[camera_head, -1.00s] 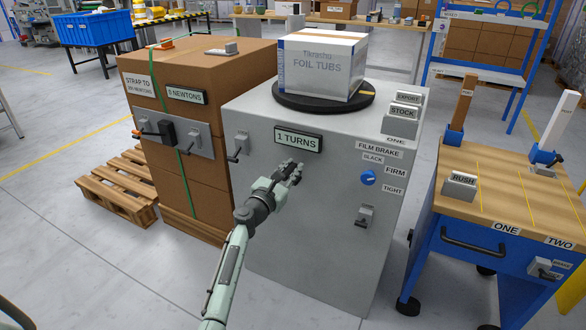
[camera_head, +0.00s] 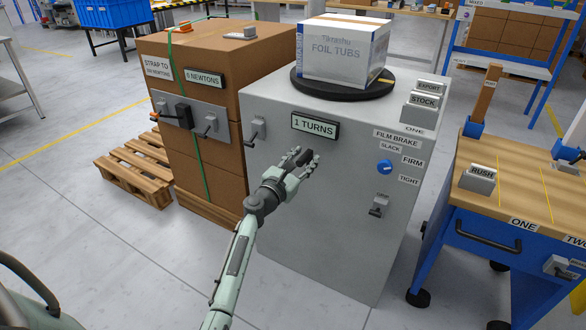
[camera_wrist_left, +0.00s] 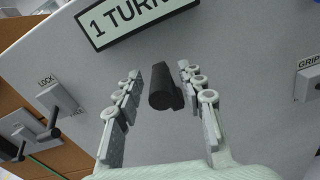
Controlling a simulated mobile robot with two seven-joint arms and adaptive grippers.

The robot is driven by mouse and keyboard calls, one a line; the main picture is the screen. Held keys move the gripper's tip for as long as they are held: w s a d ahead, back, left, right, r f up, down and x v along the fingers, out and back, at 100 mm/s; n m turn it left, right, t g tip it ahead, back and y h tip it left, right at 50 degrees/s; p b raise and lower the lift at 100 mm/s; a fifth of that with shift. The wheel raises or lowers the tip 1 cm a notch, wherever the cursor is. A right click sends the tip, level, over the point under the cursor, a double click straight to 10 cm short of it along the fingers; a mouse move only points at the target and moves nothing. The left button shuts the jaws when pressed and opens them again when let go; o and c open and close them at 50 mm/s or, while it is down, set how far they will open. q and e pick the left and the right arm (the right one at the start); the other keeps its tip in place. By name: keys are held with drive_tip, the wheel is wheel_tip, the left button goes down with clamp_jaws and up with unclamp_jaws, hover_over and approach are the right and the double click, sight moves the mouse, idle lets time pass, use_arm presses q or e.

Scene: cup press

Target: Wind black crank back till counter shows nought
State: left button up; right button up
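The counter (camera_head: 315,126) on the front of the grey cabinet (camera_head: 270,190) reads "1 TURNS"; it also shows in the left wrist view (camera_wrist_left: 130,15). The black crank (camera_wrist_left: 162,87) is below it, its thick handle pointing toward the left wrist camera. My left gripper (camera_head: 302,157) is at the cabinet front just under the counter. In the left wrist view my left gripper (camera_wrist_left: 158,72) is open, with one finger on each side of the crank handle and gaps on both sides. The crank's mount is hidden behind the handle. My right gripper is not in view.
A foil tubs box (camera_head: 343,50) sits on a black turntable (camera_head: 308,85) atop the cabinet. A lever (camera_head: 257,130) and blue knob (camera_head: 385,167) flank the counter. Strapped cartons (camera_head: 205,65) stand left, a blue bench (camera_head: 515,200) right. Floor in front is clear.

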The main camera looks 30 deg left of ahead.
use_arm(q)
drive_tip(key=s, duration=1)
drive_tip(key=shift+a, duration=0.2)
drive_tip(key=s+d+f+m+g+h, duration=0.2)
drive_tip(key=s+d+f+m+g, duration=0.25)
drive_tip(key=s+f+m, duration=0.4)
drive_tip(key=s+d+f+m+g+h, duration=0.1)
drive_tip(key=s+d+f+m+g, duration=0.35)
drive_tip(key=f+m, duration=0.6)
drive_tip(key=s+a+f+m+g+y, duration=0.2)
drive_tip(key=s+f+m+g, duration=0.1)
drive_tip(key=s+m, duration=0.5)
drive_tip(key=s+a+f+m+g+y, duration=0.2)
drive_tip(key=s+f+m+y, duration=0.1)
drive_tip(key=s+m, duration=0.5)
drive_tip(key=shift+s+f+g, duration=0.4)
drive_tip(key=shift+s+f, duration=0.25)
drive_tip(key=shift+s, duration=0.35)
drive_tip(key=shift+w, duration=0.1)
